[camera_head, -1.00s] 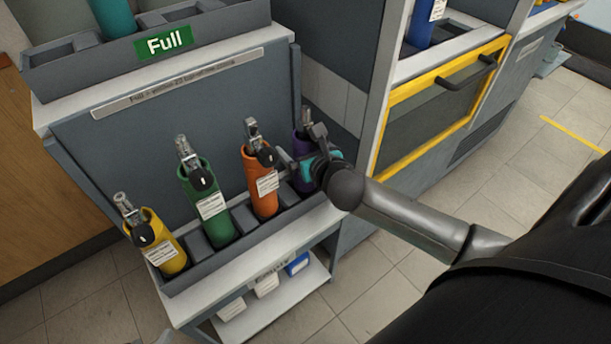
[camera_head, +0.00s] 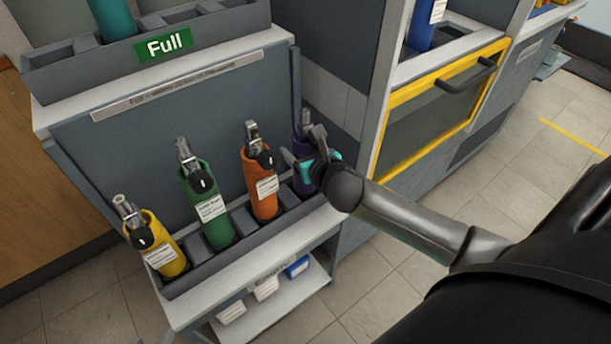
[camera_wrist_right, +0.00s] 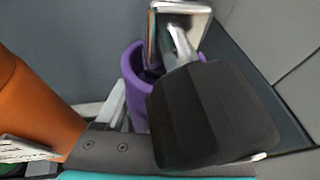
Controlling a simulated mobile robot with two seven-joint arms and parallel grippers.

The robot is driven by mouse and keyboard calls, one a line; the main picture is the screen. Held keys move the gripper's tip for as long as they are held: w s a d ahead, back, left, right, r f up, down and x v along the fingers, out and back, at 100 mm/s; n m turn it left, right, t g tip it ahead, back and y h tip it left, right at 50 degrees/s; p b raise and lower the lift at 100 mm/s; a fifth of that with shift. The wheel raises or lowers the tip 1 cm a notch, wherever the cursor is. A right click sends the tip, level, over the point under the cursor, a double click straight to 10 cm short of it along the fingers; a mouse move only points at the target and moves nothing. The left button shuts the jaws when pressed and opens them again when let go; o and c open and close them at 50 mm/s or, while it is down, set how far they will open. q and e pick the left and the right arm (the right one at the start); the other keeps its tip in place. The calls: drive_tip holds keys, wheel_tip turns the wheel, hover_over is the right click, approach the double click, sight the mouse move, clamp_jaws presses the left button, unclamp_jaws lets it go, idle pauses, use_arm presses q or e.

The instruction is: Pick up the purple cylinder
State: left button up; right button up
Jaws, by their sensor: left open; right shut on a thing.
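The purple cylinder (camera_head: 302,178) stands in the right end slot of the grey rack (camera_head: 245,243), partly hidden by my right gripper (camera_head: 311,165). That gripper comes in from the right and is shut on the cylinder near its upper part. Where exactly the fingers touch the cylinder is hidden.
Orange (camera_head: 262,190), green (camera_head: 208,205) and yellow (camera_head: 160,243) cylinders stand in the same rack, to the left. A back panel (camera_head: 190,115) rises behind them. A cabinet with a yellow-framed door (camera_head: 440,105) stands close on the right.

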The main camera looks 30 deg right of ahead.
clamp_jaws()
drive_tip(key=shift+w+r, duration=0.1)
drive_tip(key=shift+r, duration=0.05)
use_arm(q)
drive_tip(key=shift+a, duration=0.15)
use_arm(e)
drive_tip(key=shift+r, duration=0.1)
